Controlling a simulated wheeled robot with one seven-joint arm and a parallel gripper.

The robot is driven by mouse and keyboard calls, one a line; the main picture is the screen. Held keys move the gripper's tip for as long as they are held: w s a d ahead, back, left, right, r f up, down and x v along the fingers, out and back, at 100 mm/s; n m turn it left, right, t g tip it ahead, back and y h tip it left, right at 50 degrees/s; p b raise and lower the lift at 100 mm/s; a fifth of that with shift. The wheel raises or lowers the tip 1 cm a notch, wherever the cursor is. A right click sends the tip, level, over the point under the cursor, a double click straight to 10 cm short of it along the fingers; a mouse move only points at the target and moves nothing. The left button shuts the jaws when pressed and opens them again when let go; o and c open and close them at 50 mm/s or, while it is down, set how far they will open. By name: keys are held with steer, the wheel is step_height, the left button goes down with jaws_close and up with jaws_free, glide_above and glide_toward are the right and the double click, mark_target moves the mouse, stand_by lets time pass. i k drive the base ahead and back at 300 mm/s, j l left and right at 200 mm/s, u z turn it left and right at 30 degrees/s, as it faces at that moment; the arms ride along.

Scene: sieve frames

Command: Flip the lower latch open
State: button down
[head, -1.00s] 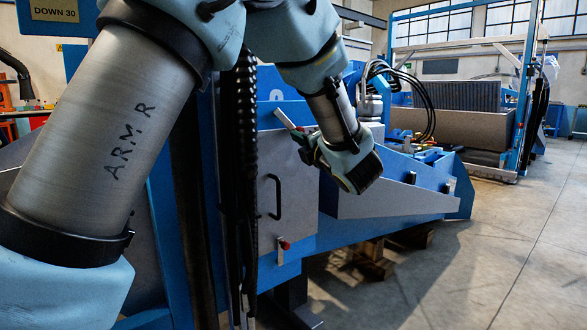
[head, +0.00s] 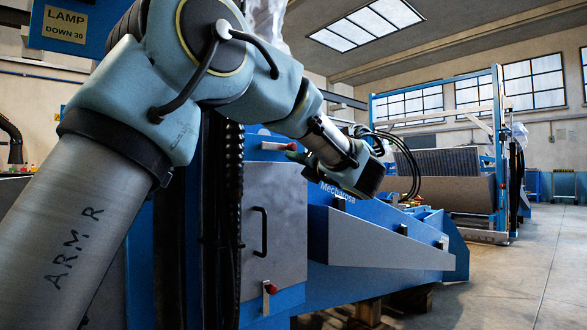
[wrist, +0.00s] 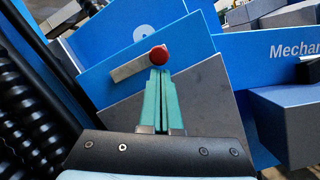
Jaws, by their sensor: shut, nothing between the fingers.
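In the wrist view the upper latch (wrist: 131,67) slants a little. My gripper (wrist: 157,75) is shut and empty; its teal fingertips are just below that red knob, and I cannot tell whether they touch. The head view does not show the fingertips clearly.
The grey door (head: 275,215) has a black handle (head: 260,232). A grey sloped guard (head: 375,245) juts out to the right. Black ribbed hoses (head: 230,200) hang left of the door. Open floor (head: 510,285) lies to the right.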

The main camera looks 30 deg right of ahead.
mark_target(268, 289)
steer(key=k, duration=0.85)
